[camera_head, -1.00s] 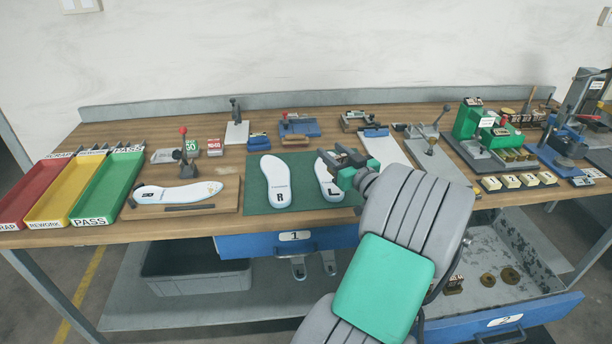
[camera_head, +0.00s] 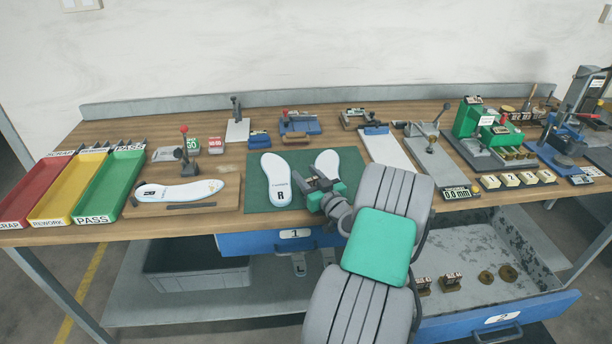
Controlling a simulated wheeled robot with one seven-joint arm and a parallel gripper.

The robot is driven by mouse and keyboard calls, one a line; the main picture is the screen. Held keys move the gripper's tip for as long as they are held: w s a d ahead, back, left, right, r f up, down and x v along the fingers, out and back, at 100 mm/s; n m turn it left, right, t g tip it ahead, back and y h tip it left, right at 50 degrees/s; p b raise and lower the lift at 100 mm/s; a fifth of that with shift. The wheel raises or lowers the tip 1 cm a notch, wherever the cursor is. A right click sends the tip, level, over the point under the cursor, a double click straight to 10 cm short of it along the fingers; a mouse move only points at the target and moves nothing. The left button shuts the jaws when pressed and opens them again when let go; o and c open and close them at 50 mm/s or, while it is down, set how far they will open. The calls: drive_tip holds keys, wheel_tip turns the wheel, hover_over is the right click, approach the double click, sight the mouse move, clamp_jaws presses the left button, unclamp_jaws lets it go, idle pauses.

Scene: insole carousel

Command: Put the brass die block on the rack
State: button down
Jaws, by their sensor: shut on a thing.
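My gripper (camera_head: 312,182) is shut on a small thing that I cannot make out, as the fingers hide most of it. It is over the green mat (camera_head: 258,195), in front of the lower half of the right-hand white insole (camera_head: 328,161). I cannot tell its height above the mat. Small blocks with pale marked tops (camera_head: 451,280) stand in the open drawer 2 (camera_head: 470,250), beside brass discs (camera_head: 486,277). Brass-coloured pieces (camera_head: 512,155) sit at the front of the green machine (camera_head: 478,124). I cannot tell which thing is the rack.
The left-hand insole (camera_head: 276,178) lies on the mat. Red, yellow and green trays (camera_head: 118,180) stand at far left. An insole on a wooden board (camera_head: 226,203) lies beside them. A row of pale marked blocks (camera_head: 515,180) and a display (camera_head: 457,193) stand at the front right.

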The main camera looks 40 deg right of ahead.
drive_tip(key=c, duration=0.8)
unclamp_jaws()
drive_tip(key=shift+r, duration=0.1)
